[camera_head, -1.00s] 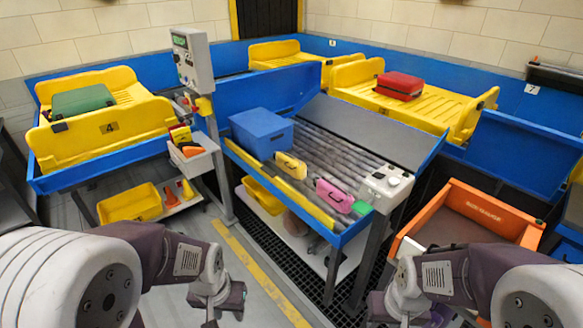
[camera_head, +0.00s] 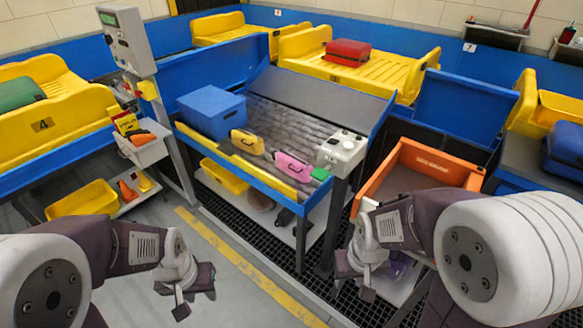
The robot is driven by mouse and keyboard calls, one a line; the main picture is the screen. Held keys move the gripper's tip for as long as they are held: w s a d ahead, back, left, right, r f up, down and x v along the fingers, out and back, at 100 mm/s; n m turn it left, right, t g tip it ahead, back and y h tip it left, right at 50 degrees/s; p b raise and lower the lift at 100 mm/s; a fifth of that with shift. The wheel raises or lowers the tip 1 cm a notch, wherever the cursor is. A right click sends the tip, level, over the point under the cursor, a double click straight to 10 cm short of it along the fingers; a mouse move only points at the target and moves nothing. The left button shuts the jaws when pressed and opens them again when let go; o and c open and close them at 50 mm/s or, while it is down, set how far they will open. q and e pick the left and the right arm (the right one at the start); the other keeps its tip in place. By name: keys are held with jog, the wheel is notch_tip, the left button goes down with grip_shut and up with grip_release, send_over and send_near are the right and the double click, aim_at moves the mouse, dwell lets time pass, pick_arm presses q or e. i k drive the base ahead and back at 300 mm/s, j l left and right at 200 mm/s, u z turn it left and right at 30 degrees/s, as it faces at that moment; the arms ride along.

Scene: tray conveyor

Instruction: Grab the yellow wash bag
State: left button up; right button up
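The yellow wash bag (camera_head: 246,141) lies on the grey roller bed of the blue conveyor (camera_head: 310,207), near its front edge. It sits between a blue bin (camera_head: 212,109) and a pink bag (camera_head: 293,166), and no gripper touches it. My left gripper (camera_head: 187,290) hangs low over the floor, in front of the conveyor and well short of the bag. My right gripper (camera_head: 366,280) hangs to the right, in front of the orange bin (camera_head: 428,158). Neither gripper visibly holds anything. Their finger gaps cannot be made out.
A control box (camera_head: 342,150) with knobs stands at the conveyor's right end, beside a small green item (camera_head: 320,174). A screen post (camera_head: 127,40) rises at its left. Yellow trays with a green case (camera_head: 18,93) and a red case (camera_head: 348,52) lie beyond.

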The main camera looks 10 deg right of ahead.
aim_at(253, 145)
jog(key=i+j+u, duration=0.15)
jog(key=i, duration=0.25)
jog(key=i+j+u, duration=0.15)
jog(key=i, duration=0.3)
jog(key=i+j+z, duration=0.2)
jog(key=i, duration=0.25)
jog(key=i+j+z, duration=0.2)
jog(key=i, duration=0.3)
jog(key=i+j+z, duration=0.15)
jog(key=i, duration=0.3)
